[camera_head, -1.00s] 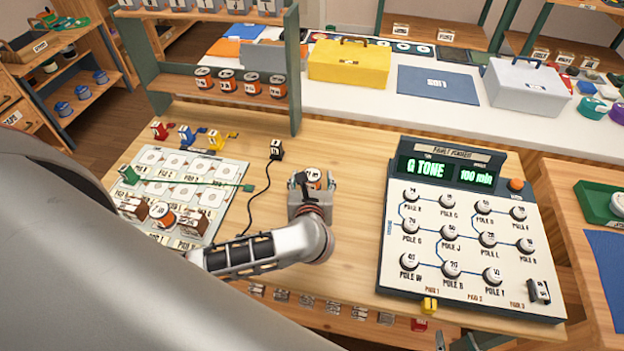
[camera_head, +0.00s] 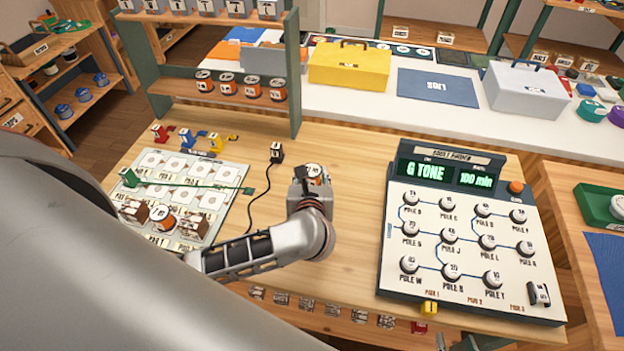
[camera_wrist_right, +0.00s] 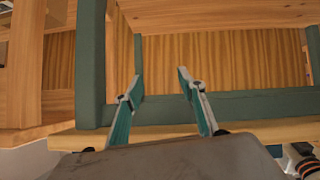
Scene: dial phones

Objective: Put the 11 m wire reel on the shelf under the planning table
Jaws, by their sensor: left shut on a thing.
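Below the table's front edge, a lower wooden level (camera_head: 335,318) with several white labels shows in the head view. My right gripper (camera_wrist_right: 160,90) is open and empty in the right wrist view. It faces a wooden compartment (camera_wrist_right: 220,60) framed by dark green posts. I cannot tell which shelf that is.
A pole panel (camera_head: 465,235) with a lit display stands right of the left gripper. A white card board (camera_head: 190,180) holding another orange reel (camera_head: 161,217) lies at left. Several orange reels (camera_head: 228,83) stand on the rack behind. A black cable (camera_head: 260,195) crosses the table.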

